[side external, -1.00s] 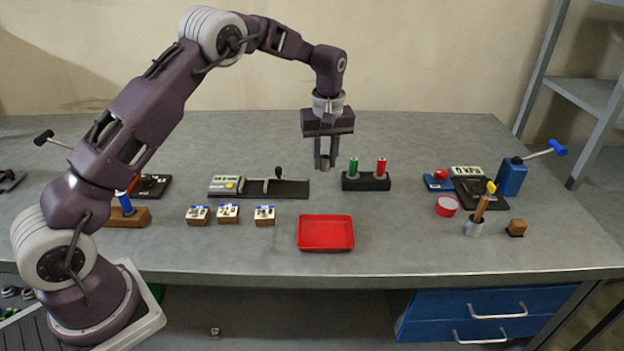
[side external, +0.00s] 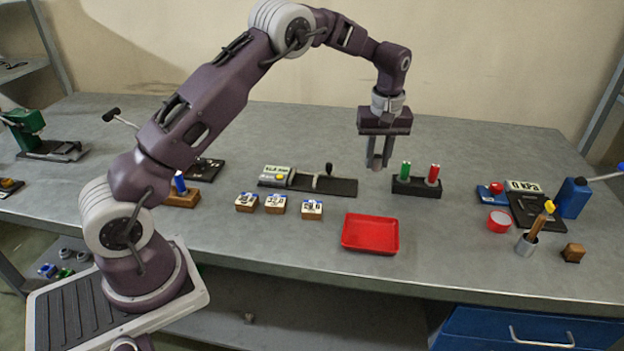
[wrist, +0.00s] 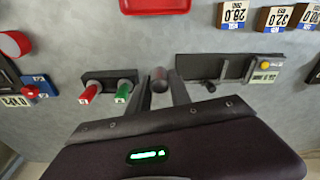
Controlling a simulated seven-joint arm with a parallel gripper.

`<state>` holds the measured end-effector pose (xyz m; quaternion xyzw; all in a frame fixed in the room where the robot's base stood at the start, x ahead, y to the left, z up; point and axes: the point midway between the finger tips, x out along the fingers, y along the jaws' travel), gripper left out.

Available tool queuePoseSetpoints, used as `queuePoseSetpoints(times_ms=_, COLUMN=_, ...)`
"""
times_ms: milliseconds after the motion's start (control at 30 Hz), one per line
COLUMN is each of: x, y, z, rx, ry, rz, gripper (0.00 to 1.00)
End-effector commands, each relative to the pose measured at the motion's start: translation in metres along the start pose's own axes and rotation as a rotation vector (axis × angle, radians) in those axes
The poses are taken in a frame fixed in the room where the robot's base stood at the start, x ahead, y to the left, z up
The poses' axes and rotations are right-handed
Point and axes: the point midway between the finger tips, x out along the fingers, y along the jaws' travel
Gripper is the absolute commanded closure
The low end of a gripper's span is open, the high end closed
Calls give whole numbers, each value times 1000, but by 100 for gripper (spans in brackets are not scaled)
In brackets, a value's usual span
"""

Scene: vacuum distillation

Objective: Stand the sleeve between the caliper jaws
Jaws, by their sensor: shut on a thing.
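My gripper (side external: 379,163) is shut on a small grey cylinder, the sleeve (side external: 374,161), held between the fingertips above the bench. The sleeve also shows between the fingers in the wrist view (wrist: 160,79). The caliper (side external: 335,187) is a long black base with a display and yellow button at its left end, and a grey jaw and black handle near its middle. In the side view my gripper is just right of and above the caliper's right end. In the wrist view the caliper (wrist: 232,68) lies right of the sleeve. The jaw gap is hard to make out.
A black rack (side external: 416,187) with a green and a red cylinder stands just right of my gripper. A red tray (side external: 370,232) lies in front. Several number-labelled wooden blocks (side external: 276,204) stand in front of the caliper. A pressure gauge and blue device (side external: 573,197) are at right.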

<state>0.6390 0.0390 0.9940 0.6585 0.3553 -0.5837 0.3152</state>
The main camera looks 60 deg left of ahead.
Motion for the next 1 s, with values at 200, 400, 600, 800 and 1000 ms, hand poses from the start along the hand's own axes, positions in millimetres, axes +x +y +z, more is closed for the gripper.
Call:
queuePoseSetpoints(times_ms=200, x=10, y=-33, z=-21, rx=-307, ry=-13, rz=-34, gripper=100)
queuePoseSetpoints(times_ms=400, x=27, y=-98, z=-50, rx=-907, ry=-22, rz=-105, gripper=100)
queuePoseSetpoints(times_ms=600, x=39, y=-158, z=-66, rx=-1456, ry=-9, rz=-175, gripper=100)
queuePoseSetpoints(times_ms=800, x=46, y=-175, z=-68, rx=-1632, ry=1, rz=-200, gripper=100)
queuePoseSetpoints(times_ms=1000, x=63, y=-175, z=-66, rx=-1632, ry=1, rz=-201, gripper=100)
